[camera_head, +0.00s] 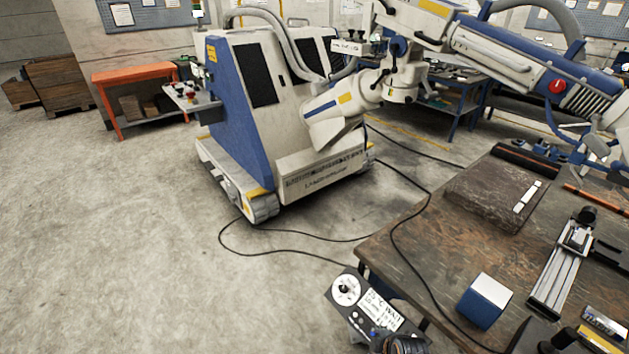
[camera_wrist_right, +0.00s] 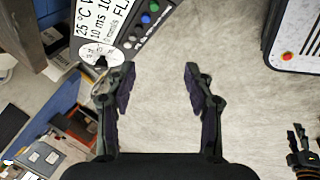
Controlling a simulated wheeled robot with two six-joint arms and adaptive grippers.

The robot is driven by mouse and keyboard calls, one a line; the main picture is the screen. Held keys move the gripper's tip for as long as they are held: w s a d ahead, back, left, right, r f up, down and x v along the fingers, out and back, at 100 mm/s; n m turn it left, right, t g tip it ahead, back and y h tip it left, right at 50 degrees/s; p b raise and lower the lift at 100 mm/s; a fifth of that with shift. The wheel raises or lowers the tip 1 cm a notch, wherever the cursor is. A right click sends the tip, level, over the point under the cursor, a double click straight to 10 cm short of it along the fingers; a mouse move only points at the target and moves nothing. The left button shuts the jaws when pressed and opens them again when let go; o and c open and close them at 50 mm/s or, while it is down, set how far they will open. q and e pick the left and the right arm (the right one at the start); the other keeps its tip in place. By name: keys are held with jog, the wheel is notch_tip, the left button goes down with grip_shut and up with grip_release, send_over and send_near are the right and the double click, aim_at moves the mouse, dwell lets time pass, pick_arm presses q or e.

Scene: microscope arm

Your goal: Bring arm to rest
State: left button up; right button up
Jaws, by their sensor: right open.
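The microscope arm (camera_head: 520,62) is white and blue with a red knob. It reaches from the upper middle to the right edge, above the workbench, and its jointed white links join the large white and blue wheeled stand (camera_head: 232,110). A control panel (camera_head: 372,308) with a dial and a printed label is at the bottom middle. It also shows at the top left of the right wrist view (camera_wrist_right: 112,28). My right gripper (camera_wrist_right: 159,72) is open and empty, its fingertips just below the panel in that picture. A dark jointed piece (camera_wrist_right: 302,152) at the right edge looks like my left gripper; its jaws are unclear.
The wooden workbench (camera_head: 450,235) at the right holds a dark slab (camera_head: 490,190), a blue and white box (camera_head: 485,300) and a metal rail (camera_head: 560,262). Black cables (camera_head: 290,235) lie on the floor. An orange bench (camera_head: 135,75) stands at the back left. The left floor is clear.

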jog(key=s+d+f+m+g+h, duration=0.1)
jog(key=s+d+f+m, duration=0.1)
jog(key=s+f+m, duration=0.4)
jog(key=s+d+f+m+g, duration=0.1)
jog(key=s+d+f, duration=0.2)
jog(key=s+f, duration=0.55)
jog(key=s+d+f+m+g+h, duration=0.1)
jog(key=s+d+f+m, duration=0.1)
jog(key=s+f+m, duration=0.5)
pick_arm(q)
jog(key=shift+w+a+f, duration=0.1)
jog(key=shift+w, duration=0.75)
pick_arm(e)
jog(key=s+d+f, duration=0.1)
jog(key=s+f, duration=0.2)
jog(key=s, duration=0.2)
jog(key=s+d+f+m+g, duration=0.1)
jog(key=s+d+f, duration=0.1)
jog(key=s, duration=0.3)
jog(key=shift+s+d+f, duration=0.25)
jog(key=shift+s+f, duration=0.1)
jog(key=shift+f, duration=0.05)
